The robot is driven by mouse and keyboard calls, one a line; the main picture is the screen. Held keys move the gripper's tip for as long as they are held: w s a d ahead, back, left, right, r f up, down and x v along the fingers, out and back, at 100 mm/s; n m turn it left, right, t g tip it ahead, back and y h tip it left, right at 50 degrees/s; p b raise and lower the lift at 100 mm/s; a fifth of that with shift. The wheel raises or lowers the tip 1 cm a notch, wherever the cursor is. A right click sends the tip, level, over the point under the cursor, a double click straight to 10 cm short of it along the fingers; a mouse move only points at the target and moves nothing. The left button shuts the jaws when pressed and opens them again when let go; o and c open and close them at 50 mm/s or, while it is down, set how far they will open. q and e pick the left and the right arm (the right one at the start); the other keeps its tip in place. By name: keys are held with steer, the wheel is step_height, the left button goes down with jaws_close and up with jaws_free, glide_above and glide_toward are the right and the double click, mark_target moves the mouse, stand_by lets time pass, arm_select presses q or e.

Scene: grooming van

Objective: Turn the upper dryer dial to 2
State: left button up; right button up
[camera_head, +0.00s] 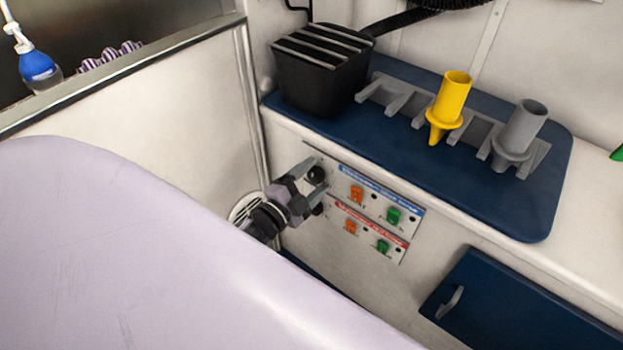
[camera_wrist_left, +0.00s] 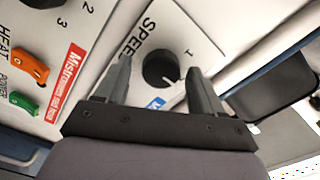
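The upper dryer dial (camera_head: 316,174) is a black round knob on the white panel. In the left wrist view the same dial (camera_wrist_left: 160,68) sits beside the word SPEED and a numeral 1. Its pale pointer mark faces the lower right of that view, off the 1. My left gripper (camera_head: 305,178) is at the panel, with its fingers open. In the wrist view the left gripper's fingertips (camera_wrist_left: 162,75) stand to either side of the dial, with gaps visible. Whether they reach past its face is unclear. My right gripper is not in view.
A lower dial (camera_head: 317,208) sits just below. Orange (camera_head: 356,195) and green (camera_head: 393,215) switches are to the right. The blue counter mat (camera_head: 400,130) above holds a black box (camera_head: 320,75) and yellow holder (camera_head: 449,105). A pale lilac surface (camera_head: 130,230) fills the foreground.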

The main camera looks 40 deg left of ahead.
arm_select(q)
steer(key=shift+s, duration=0.15)
steer(key=s, duration=0.7)
steer(key=shift+a+p, duration=0.3)
steer(key=s+d+f+n+g+h, duration=0.1)
steer(key=s+d+f+n+g, duration=0.5)
steer(key=s+d+n+g, duration=0.35)
step_height(320, 180, up, 11)
steer(key=s+n+t+p, duration=0.1)
steer(key=t+p, duration=0.1)
steer(key=p, duration=1.1)
steer(key=shift+s+d+r+p, duration=0.15)
steer(key=shift+s+p, duration=0.15)
steer(key=shift+p, duration=0.05)
